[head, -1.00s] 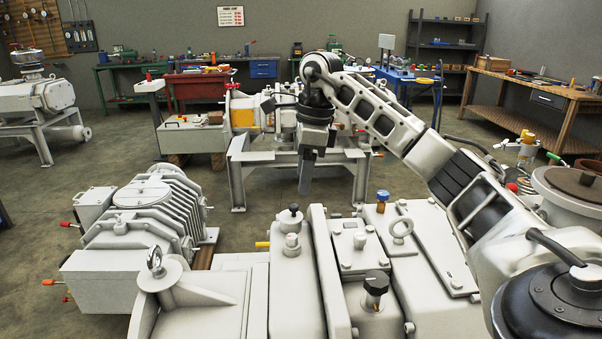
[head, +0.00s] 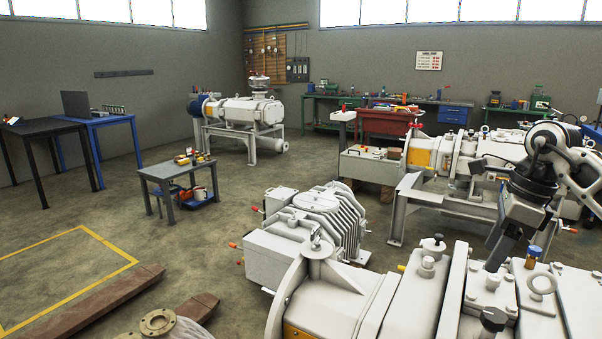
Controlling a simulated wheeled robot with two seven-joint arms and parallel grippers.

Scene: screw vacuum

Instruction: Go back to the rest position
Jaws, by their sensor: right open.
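My right gripper (head: 497,262) hangs at the right side of the head view, pointing down with its fingers open and seen nearly edge-on. Nothing shows between the fingers. It appears in front of or above the top of the large light-grey vacuum machine (head: 412,308); the exact gap cannot be told. A black-topped knob (head: 437,243) is to its left and a blue-capped fitting (head: 532,257) to its right. My right arm is folded at the right edge, partly cut off. My left gripper is not in view.
A ribbed grey pump unit (head: 318,218) stands left of the machine. A small grey table (head: 172,171) with parts stands mid-left. Another machine (head: 480,160) is behind my right arm. Brown beams (head: 95,303) lie on the floor. The floor inside the yellow lines is clear.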

